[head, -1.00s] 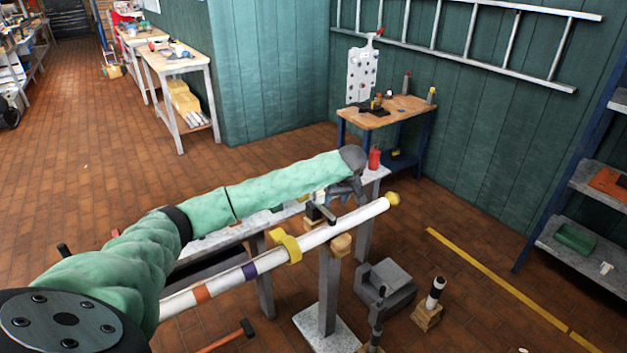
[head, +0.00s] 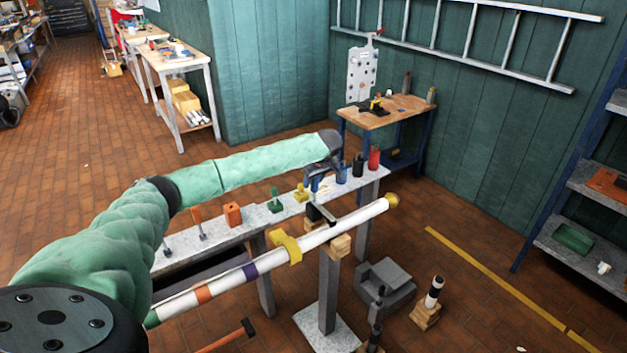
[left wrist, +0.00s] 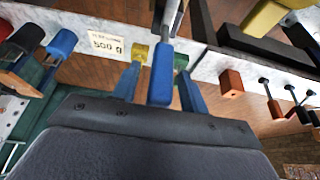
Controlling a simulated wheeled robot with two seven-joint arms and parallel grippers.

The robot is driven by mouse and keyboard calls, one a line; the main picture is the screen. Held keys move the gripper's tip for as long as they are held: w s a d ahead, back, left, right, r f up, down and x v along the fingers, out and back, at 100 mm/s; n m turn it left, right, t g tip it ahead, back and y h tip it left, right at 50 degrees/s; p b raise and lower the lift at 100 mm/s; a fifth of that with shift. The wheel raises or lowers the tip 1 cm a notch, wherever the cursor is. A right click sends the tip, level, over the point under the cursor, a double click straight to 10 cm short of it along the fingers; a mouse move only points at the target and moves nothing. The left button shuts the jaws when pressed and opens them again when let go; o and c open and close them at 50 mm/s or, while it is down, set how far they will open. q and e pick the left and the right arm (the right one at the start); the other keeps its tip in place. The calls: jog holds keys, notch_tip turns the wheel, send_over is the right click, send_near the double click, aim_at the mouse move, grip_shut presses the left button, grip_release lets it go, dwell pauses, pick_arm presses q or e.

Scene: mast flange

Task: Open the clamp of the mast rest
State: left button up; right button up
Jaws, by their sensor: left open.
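The white mast (head: 345,226) lies along the rest, with a yellow collar (head: 286,246) and a yellow end knob (head: 392,200). The rest is a grey post (head: 327,285) with a wooden block (head: 340,245) under the mast. A dark clamp part (head: 314,213) sits at the mast there. My left gripper (head: 318,178) is open above and behind the mast. In the left wrist view, a blue grip (left wrist: 160,72) on a metal rod stands between the open fingers. I cannot tell whether this rod joins the clamp. My right gripper is not in view.
A narrow grey bench (head: 225,232) behind the mast holds an orange block (head: 233,214), a green piece (head: 275,202) and a red cylinder (head: 374,158). A grey stepped block (head: 385,285) stands on the floor at right.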

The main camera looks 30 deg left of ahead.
pick_arm(q)
jog(key=shift+w+a+f, duration=0.1)
jog(key=shift+a+f, duration=0.1)
jog(key=shift+f, duration=0.3)
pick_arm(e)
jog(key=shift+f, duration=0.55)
pick_arm(q)
grip_shut()
jog(key=shift+r, duration=0.1)
